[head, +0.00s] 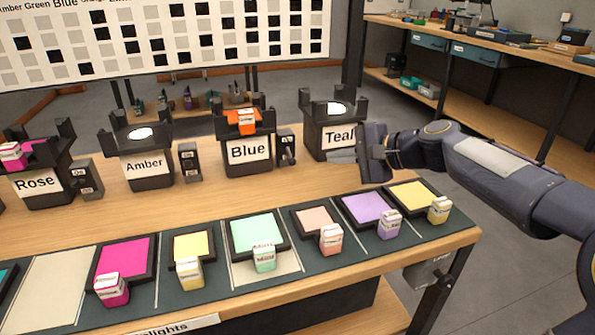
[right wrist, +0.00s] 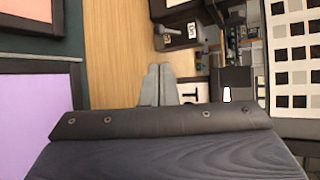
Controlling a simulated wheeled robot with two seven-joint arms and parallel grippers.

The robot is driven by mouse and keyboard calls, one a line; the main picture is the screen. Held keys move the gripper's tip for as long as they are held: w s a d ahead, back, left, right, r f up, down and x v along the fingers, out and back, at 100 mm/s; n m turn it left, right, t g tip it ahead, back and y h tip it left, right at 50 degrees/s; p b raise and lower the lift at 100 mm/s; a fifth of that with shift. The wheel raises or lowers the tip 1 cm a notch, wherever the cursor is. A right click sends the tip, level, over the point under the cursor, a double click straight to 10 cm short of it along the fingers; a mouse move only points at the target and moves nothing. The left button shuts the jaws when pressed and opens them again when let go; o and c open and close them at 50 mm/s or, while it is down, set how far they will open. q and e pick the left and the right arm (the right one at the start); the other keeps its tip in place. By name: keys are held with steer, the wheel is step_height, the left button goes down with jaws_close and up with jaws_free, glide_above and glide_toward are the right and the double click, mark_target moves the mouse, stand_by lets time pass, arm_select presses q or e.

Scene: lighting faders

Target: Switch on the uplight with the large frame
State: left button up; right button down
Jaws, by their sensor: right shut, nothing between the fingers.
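Black uplights with name labels stand in a row at the back of the table: Rose (head: 40,200), Amber (head: 148,183), Blue (head: 247,170) and Teal (head: 327,112). Rose holds a pink piece (head: 14,155) and Blue an orange piece (head: 240,122). Amber and Teal show bare pale openings. Small black switch boxes stand beside Rose (head: 87,178), Amber (head: 188,160) and Blue (head: 286,148). My right gripper (head: 343,157) is shut and empty, in front of Teal's label; its fingertips show in the right wrist view (right wrist: 158,72), pointing toward a switch box (right wrist: 186,36). My left gripper is out of view.
Coloured gel frames of differing sizes lie on the dark front mat (head: 345,253), including pink (head: 124,258), mint (head: 257,232) and purple (head: 366,206), each with a small tagged block. A chart board (head: 160,45) stands behind. Bare wood separates mat and uplights.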

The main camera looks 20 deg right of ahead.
mark_target(290, 156)
stand_by(0.3)
steer(key=b+x, duration=0.2)
steer(key=x, duration=0.8)
